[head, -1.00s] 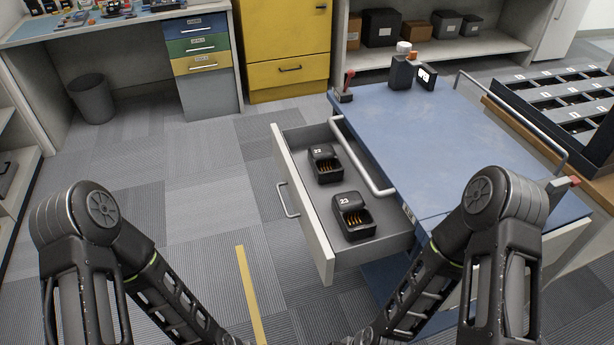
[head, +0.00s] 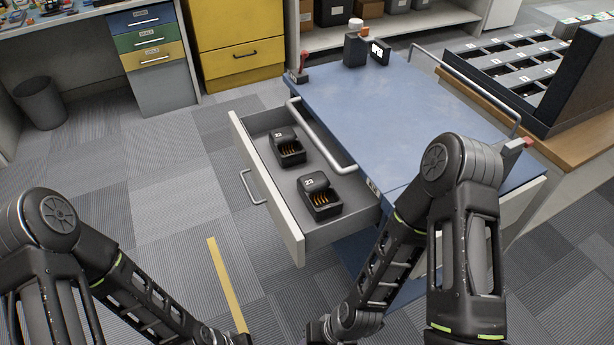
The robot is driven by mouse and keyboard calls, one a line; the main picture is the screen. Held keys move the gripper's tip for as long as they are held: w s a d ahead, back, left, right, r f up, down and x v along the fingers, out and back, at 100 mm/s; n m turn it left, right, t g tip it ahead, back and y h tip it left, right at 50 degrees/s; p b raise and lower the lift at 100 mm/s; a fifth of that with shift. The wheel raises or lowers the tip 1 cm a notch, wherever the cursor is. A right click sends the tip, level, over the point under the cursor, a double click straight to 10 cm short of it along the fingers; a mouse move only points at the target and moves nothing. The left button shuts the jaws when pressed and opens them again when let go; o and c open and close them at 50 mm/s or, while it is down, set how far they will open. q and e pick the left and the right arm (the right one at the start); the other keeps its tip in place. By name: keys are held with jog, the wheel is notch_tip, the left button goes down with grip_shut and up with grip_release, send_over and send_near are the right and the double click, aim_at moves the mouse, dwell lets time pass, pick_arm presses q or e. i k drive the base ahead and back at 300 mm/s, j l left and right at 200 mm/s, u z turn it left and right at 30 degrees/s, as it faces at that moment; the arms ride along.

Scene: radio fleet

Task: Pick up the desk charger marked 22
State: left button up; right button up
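The desk charger marked 22 (head: 289,150) is a black box with a raised lid flap and several orange-gold contacts inside. It sits upright in the open drawer (head: 262,190), toward the far end. A matching charger marked 23 (head: 321,200) sits nearer in the same drawer, apart from it. My two arms reach down to the bottom edge of the head view, in front of the drawer. Their grippers are cut off below the frame, so I cannot see their fingers. Neither arm touches a charger.
The drawer belongs to a blue-topped cart (head: 385,120) with a metal rail (head: 325,140) beside the opening. A small black sign and a container stand at the cart's far end. A slotted rack (head: 510,65) is at right.

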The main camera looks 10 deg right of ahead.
aim_at(289, 151)
jog(key=j+z, duration=0.1)
jog(key=z, duration=0.35)
jog(key=i+j+z, duration=0.1)
jog(key=z, duration=0.35)
jog(key=j+z, duration=0.2)
jog(key=z, duration=0.25)
jog(key=j+z, duration=0.2)
jog(key=z, duration=0.25)
jog(key=j+z, duration=0.15)
jog(key=z, duration=0.3)
jog(key=k+j+z, duration=0.2)
jog(key=j, duration=0.3)
jog(key=k+j+z, duration=0.25)
jog(key=j, duration=0.25)
jog(key=k+j+z, duration=0.2)
jog(key=j, duration=0.25)
jog(key=k+j+z, duration=0.25)
jog(key=j, duration=0.15)
jog(key=k+j, duration=0.45)
jog(key=j, duration=0.25)
